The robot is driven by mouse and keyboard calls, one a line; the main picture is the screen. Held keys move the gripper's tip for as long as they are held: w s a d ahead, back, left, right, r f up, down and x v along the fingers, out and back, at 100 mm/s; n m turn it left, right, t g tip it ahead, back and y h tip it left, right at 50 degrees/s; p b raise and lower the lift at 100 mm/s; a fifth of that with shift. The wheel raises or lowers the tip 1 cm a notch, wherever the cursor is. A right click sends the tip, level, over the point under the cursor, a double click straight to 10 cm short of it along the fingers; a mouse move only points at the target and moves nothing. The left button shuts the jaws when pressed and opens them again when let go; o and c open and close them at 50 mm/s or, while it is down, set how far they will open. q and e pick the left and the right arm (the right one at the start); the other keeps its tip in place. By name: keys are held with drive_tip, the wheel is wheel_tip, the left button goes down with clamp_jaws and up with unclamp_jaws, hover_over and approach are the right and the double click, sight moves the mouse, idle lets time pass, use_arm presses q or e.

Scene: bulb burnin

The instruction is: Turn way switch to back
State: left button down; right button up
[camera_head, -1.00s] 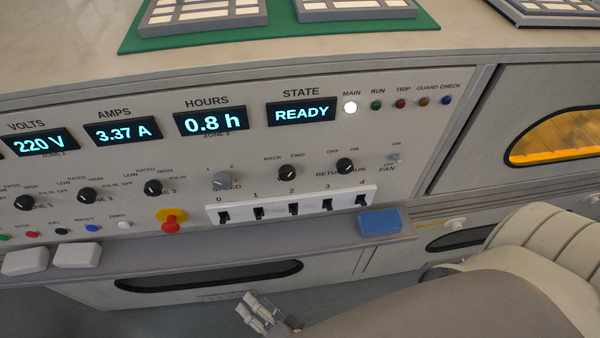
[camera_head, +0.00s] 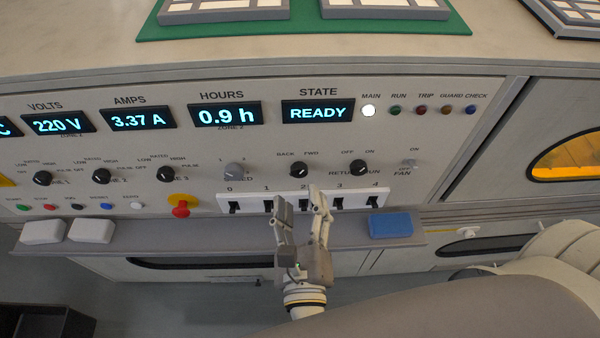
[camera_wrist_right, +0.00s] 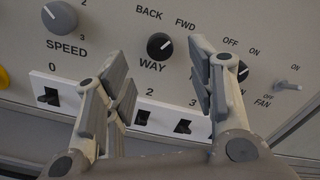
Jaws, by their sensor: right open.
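The WAY switch is a round black knob (camera_head: 299,170) on the sloped panel, under the BACK and FWD labels. It also shows in the right wrist view (camera_wrist_right: 160,46), where its white mark points up and right, toward FWD. My right gripper (camera_head: 298,199) is open and empty, in front of the numbered slot strip and just below the knob in the head view. In the right wrist view its fingers (camera_wrist_right: 157,62) stand either side of the knob's line, apart from it. My left gripper is not in view.
The white slot strip (camera_head: 258,203) lies below the knob. The grey SPEED knob (camera_head: 233,171) is to its left, the RETURN knob (camera_head: 358,167) to its right. A red stop button (camera_head: 181,208) and a blue block (camera_head: 391,225) are nearby. The STATE display (camera_head: 318,111) reads READY.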

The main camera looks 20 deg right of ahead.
sight(299, 173)
drive_tip(key=p+x, duration=0.1)
drive_tip(key=x, duration=0.5)
drive_tip(key=shift+c, duration=0.4)
drive_tip(key=c, duration=0.9)
